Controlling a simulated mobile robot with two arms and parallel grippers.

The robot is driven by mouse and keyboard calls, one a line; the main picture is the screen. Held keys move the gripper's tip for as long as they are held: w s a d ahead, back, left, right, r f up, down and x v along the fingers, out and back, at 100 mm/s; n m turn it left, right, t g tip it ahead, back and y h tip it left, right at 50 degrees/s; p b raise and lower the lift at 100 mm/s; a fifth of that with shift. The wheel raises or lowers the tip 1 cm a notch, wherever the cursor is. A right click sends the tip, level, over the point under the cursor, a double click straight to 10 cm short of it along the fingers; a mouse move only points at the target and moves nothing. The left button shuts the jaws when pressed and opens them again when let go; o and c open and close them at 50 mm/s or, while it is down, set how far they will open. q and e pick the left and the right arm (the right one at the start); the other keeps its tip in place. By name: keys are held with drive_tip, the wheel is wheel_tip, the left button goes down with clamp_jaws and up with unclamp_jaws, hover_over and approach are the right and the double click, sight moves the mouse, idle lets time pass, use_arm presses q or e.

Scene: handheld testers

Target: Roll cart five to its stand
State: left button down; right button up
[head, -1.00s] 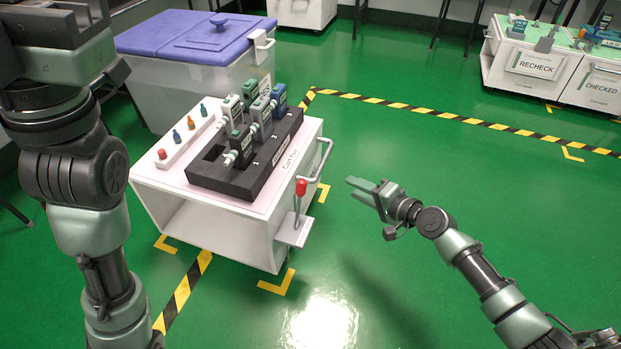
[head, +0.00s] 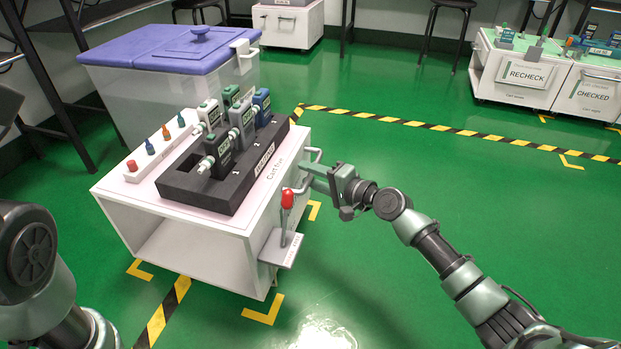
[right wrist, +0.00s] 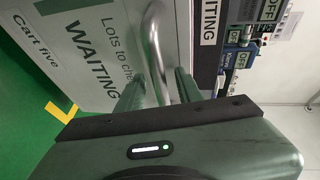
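Cart five (head: 190,225) is a white open-fronted cart at left centre in the head view; its label (right wrist: 35,50) reads "Cart five" and "WAITING" in the right wrist view. It stands among yellow floor corner marks. A metal handle (right wrist: 156,45) sticks out from its right side. My right gripper (head: 308,178) is at this handle; in the right wrist view its two fingers (right wrist: 158,90) are apart, with the bar between them and no clear grip. A red-knobbed lever (head: 287,200) stands on a side bracket. My left gripper is not visible, only an arm link at lower left.
The cart carries a black rack (head: 217,185) of testers and a white strip of coloured pegs (head: 148,163). A purple-lidded bin (head: 170,90) stands close behind. Carts marked RECHECK (head: 522,75) and CHECKED (head: 592,92) are far right. Green floor between is clear, crossed by striped tape (head: 440,127).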

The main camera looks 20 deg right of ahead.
clamp_jaws()
idle(1.4)
